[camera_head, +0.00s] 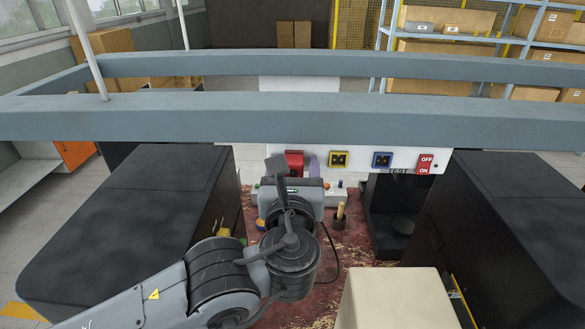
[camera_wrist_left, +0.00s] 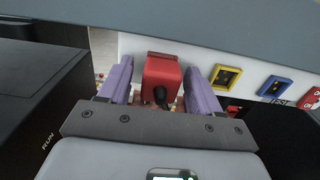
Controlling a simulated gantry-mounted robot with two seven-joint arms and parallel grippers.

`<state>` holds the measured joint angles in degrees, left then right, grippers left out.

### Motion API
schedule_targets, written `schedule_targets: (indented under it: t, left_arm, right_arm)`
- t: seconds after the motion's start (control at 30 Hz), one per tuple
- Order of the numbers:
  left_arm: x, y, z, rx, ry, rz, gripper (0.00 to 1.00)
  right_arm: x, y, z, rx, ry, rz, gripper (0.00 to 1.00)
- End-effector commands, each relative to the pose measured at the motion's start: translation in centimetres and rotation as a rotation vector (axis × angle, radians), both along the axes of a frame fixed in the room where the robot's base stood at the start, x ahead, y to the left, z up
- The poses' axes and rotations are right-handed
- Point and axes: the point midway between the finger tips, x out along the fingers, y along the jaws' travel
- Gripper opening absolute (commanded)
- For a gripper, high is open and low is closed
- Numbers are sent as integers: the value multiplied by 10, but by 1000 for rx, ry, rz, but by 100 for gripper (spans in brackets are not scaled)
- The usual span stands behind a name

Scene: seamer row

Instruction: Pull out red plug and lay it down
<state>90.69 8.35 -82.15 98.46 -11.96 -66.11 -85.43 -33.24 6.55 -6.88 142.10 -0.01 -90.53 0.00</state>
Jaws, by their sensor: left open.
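The red plug (camera_head: 294,160) sits at the white panel (camera_head: 366,156), at the left of a row of sockets. In the left wrist view the red plug (camera_wrist_left: 162,80) stands upright between the two purple fingers, with a dark cord end at its lower front. My left gripper (camera_wrist_left: 160,84) is open, with one finger on each side of the plug and small gaps visible on both sides. In the head view the left gripper (camera_head: 297,168) is largely hidden by my wrist; one purple finger shows right of the plug. My right gripper is in neither view.
Right of the plug are a yellow socket (camera_head: 339,160), a blue socket (camera_head: 382,160) and a red OFF/ON switch (camera_head: 426,164). Black housings (camera_head: 125,220) (camera_head: 515,225) flank the reddish worktop (camera_head: 352,235). A beige block (camera_head: 397,298) stands at the front. A grey beam (camera_head: 300,118) crosses above.

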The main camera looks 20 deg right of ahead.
Motion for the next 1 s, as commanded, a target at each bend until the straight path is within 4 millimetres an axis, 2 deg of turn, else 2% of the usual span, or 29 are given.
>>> schedule_targets:
  t: [0.33,0.77,1.0]
  left_arm:
    - [0,0,0,0,0,0,64]
    - [0,0,0,0,0,0,0]
    - [-2,1,1,-1,0,0,0]
  right_arm:
    - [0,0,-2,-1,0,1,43]
    - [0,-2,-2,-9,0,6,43]
    - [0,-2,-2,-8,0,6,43]
